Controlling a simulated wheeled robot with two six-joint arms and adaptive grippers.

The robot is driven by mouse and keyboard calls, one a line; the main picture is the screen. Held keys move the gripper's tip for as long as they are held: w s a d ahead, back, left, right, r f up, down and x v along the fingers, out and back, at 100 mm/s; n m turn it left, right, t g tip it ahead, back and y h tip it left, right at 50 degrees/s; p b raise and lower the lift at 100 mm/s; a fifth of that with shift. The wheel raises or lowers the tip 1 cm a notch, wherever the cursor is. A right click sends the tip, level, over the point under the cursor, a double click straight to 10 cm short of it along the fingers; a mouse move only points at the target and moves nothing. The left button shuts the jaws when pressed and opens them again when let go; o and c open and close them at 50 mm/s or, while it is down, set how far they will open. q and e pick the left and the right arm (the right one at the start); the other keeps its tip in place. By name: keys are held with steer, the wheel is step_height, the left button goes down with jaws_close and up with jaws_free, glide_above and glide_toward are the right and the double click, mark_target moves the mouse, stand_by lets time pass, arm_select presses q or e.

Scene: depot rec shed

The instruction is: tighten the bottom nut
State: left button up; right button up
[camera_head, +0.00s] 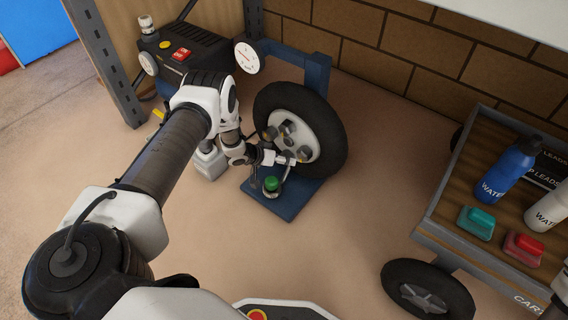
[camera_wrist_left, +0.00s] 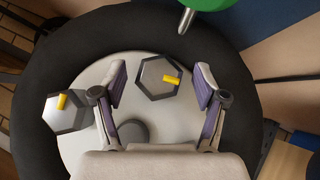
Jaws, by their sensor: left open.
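A black-tyred wheel (camera_head: 336,142) with a white hub stands upright on a blue stand (camera_head: 289,203). Several dark hex nuts show on its hub. My left gripper (camera_head: 284,159) is at the lower part of the hub. In the left wrist view, its open fingers (camera_wrist_left: 161,76) stand on either side of the bottom nut (camera_wrist_left: 150,88), a grey hex with a yellow mark. I see gaps between both fingers and the nut. Another yellow-marked nut (camera_wrist_left: 62,117) lies outside the left finger. In the head view the arm and gripper partly cover the lower hub.
A green-topped part (camera_head: 271,184) with a metal rod stands just below the gripper. A dark compressor (camera_head: 205,42) with gauges is behind my left arm. A wooden cart (camera_head: 440,213) with bottles is at the right. The floor between cart and wheel is clear.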

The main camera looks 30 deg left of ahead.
arm_select(q)
steer(key=shift+w+d, duration=0.1)
steer(key=shift+w, duration=0.05)
steer(key=c, duration=1.1)
steer(key=shift+c, duration=0.2)
